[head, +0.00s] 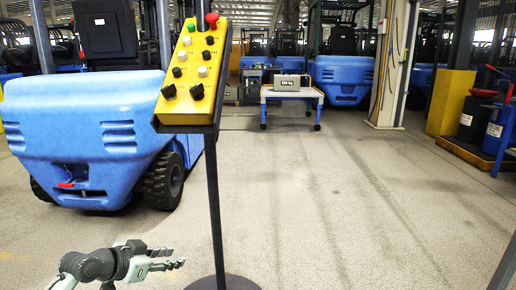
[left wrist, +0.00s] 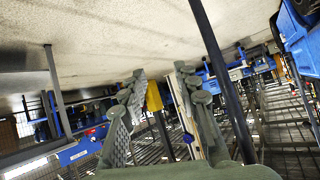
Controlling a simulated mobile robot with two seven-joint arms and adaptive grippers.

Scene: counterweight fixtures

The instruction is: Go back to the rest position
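My left gripper (head: 168,258) is low at the left of the head view, just left of the black post of a control stand and apart from it in the picture. In the left wrist view its two fingers (left wrist: 160,75) stand apart with a clear gap and nothing held between them. The yellow control box (head: 196,75) with a red button and several black, white and green knobs sits on top of the post, above the gripper. My right gripper is in neither view.
A blue forklift (head: 95,125) stands at the left behind the stand. A blue cart (head: 290,96) with a grey weight (head: 287,83) is farther back. Drums (head: 474,118) stand at the right. The floor (head: 340,190) in the middle is clear. The wrist view appears upside down.

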